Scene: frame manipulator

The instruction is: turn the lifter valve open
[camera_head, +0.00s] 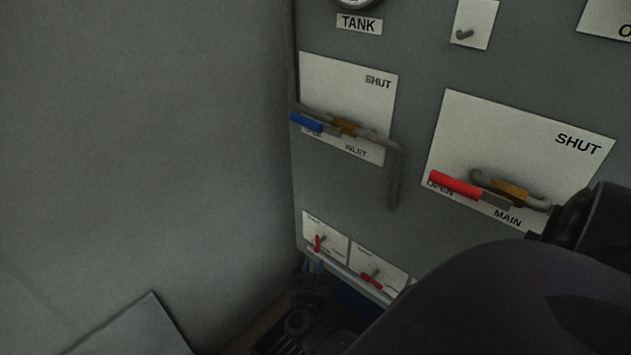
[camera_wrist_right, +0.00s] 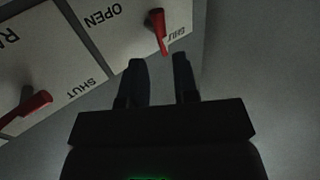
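In the right wrist view, my right gripper (camera_wrist_right: 159,62) is open, with its two dark fingers apart and nothing between them. A small valve with a red handle (camera_wrist_right: 158,30) is just beyond the fingertips, on a white plate (camera_wrist_right: 115,32) marked OPEN and SHUT. The handle's end is beside the word SHUT, and no contact with the fingers shows. No label reading LIFTER is legible, so I cannot tell for sure that this is the lifter valve. In the head view, my dark arm covers the lower right and hides the right gripper's fingers.
A second red handle (camera_wrist_right: 25,108) is at the left of the wrist view. In the head view, the grey panel carries the blue INLET handle (camera_head: 308,123), the red MAIN handle (camera_head: 456,185) and two small red-handled valves (camera_head: 318,243) low down. A bent pipe (camera_head: 395,175) protrudes beside INLET.

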